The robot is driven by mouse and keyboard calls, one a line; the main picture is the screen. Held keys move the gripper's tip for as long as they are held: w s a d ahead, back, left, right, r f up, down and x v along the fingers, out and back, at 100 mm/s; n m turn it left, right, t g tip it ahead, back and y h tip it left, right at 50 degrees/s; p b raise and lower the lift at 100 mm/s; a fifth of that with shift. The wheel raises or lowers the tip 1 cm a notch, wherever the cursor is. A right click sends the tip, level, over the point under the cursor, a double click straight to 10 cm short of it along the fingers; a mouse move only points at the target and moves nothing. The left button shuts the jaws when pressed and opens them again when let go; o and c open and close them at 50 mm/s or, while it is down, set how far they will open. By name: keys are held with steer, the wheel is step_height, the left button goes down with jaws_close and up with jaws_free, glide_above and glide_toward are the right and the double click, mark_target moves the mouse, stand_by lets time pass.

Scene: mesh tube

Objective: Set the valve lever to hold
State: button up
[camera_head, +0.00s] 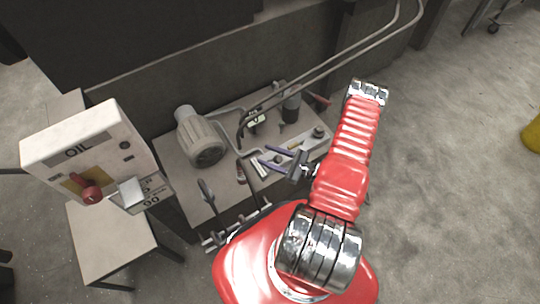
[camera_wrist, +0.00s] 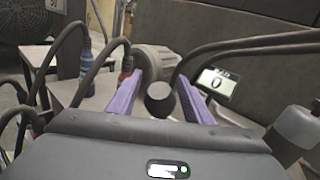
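My gripper (camera_head: 264,154) reaches over the bench in the head view. In the wrist view its two purple fingers (camera_wrist: 161,76) are apart. A dark round knob (camera_wrist: 160,98) shows between them; I cannot tell whether they touch it, or whether it is the valve lever's end. Just right of the fingers is a small white display (camera_wrist: 217,83) with a large 0 and a smaller blurred word. It also shows in the head view (camera_head: 257,120). A red-knobbed lever (camera_head: 92,194) sits on a white box (camera_head: 75,150) marked OIL, at the far left.
A grey motor (camera_head: 202,140) stands on the bench (camera_head: 182,178), left of my gripper. Two long pipes (camera_head: 335,63) run above the bench's back right. Dark cables (camera_wrist: 75,90) hang at the left of the wrist view. Open floor (camera_head: 450,170) lies to the right.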

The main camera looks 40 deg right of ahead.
jaws_close()
stand_by(0.3)
steer(key=shift+w+d, duration=0.1)
steer(key=shift+w+r, duration=0.1)
steer(key=w+m+g+h, duration=0.1)
steer(key=w+m+g, duration=0.1)
steer(key=w, duration=0.4)
steer(key=shift+w+d+g+h, duration=0.15)
steer(key=shift+w+g+h, duration=0.15)
steer(key=shift+g, duration=0.4)
stand_by(0.3)
